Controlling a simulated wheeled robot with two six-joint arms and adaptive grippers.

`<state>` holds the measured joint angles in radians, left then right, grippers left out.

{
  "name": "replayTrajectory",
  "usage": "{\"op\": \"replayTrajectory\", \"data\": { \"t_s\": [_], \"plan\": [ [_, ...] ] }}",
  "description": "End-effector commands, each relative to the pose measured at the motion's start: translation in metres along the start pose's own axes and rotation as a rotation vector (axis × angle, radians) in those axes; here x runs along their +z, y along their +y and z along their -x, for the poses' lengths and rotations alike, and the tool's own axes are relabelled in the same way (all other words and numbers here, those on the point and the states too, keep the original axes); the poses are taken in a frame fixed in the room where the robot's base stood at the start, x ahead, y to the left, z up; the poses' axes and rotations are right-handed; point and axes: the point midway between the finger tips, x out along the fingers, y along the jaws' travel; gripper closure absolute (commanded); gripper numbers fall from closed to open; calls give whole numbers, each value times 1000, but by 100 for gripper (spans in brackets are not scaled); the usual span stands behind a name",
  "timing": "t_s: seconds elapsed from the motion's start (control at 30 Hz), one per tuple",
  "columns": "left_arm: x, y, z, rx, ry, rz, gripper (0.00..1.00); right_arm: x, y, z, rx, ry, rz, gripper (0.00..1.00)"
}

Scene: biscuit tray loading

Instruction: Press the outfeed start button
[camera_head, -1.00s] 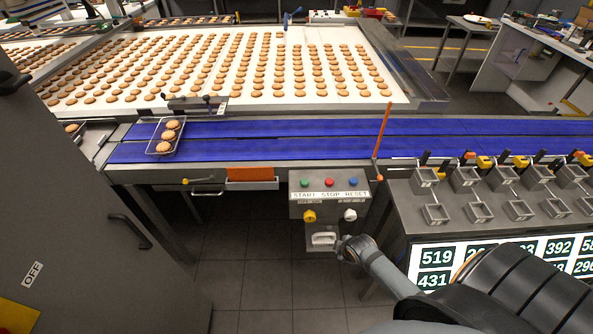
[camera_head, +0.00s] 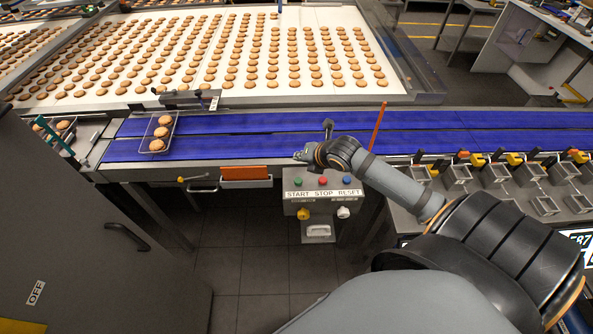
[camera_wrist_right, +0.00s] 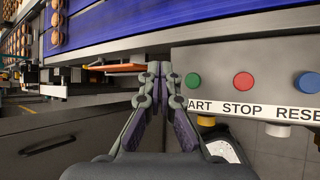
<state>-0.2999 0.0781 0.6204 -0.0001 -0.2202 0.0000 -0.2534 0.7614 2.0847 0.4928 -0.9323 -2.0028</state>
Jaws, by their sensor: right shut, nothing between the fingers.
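The control box (camera_head: 323,210) hangs on the front of the conveyor, labelled START STOP RESET. Its green button (camera_head: 297,182) sits above START, the red button (camera_head: 322,181) above STOP and the blue button (camera_head: 347,180) above RESET. My right gripper (camera_head: 300,156) is above the box in the head view, near the belt's front edge. In the right wrist view its fingertips (camera_wrist_right: 157,72) are together and empty, just left of the green button (camera_wrist_right: 193,81) and apart from it in the picture. My left gripper does not show.
An orange pole (camera_head: 378,125) rises right of my right gripper. Yellow and white knobs are below the buttons.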

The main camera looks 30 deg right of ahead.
Motion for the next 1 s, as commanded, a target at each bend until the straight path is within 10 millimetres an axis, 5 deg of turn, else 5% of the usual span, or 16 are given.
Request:
{"op": "replayTrajectory", "data": {
  "t_s": [0.47, 1.0],
  "plan": [
    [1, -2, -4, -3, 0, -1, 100, -2, -2, -4, 1, 0, 11, 100],
    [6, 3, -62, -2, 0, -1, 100, -38, -39, -54, 0, 0, 10, 100]
  ]
}}
